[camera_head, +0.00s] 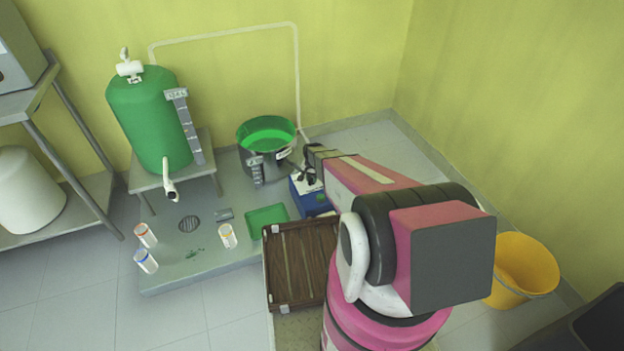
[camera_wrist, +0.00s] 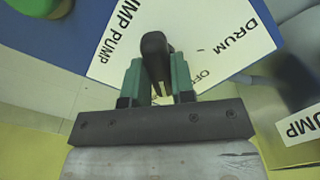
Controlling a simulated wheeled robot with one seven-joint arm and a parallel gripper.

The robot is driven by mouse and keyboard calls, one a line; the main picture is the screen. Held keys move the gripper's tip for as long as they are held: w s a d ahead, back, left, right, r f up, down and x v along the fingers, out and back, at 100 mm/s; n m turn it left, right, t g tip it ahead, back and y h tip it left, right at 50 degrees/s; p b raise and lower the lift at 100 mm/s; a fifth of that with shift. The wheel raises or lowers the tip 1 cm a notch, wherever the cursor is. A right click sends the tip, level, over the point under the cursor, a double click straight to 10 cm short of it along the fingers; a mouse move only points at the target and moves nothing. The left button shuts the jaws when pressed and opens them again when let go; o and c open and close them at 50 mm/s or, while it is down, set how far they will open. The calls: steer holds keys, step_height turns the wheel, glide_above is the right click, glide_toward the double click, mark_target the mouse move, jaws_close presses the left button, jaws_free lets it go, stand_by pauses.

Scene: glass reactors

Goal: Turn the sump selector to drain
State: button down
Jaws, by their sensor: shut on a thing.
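The sump selector has a black handle (camera_wrist: 154,45) on a white label plate (camera_wrist: 215,22), seen in the wrist view. The plate reads "DRUM" at upper right, a partly covered "OFF" beside the handle, and cut-off words ending in "UMP PUMP" at left. No "drain" wording is legible. My gripper (camera_wrist: 158,68) has its two green fingers either side of the handle, shut on it. Which mark the handle points at, I cannot tell. In the head view, my gripper (camera_head: 309,166) reaches over the blue box (camera_head: 318,207), partly hiding it.
A dark pot (camera_head: 270,165) of green liquid stands left of the box. A green tank (camera_head: 148,120) is on a stand. A wooden crate (camera_head: 292,302), green tray (camera_head: 266,219) and white jar (camera_head: 228,236) are nearby. A yellow bucket (camera_head: 520,278) stands at right.

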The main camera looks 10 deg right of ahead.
steer(key=shift+m, duration=0.4)
steer(key=c, duration=1)
jaws_free()
steer(key=shift+o, duration=0.2)
steer(key=shift+r, duration=0.1)
step_height(320, 180, up, 11)
steer(key=shift+f, duration=0.2)
steer(key=s+r+n, duration=0.7)
steer(key=s+r, duration=1.5)
steer(key=s, duration=0.2)
steer(key=shift+s+r, duration=0.15)
steer(key=shift+r, duration=0.25)
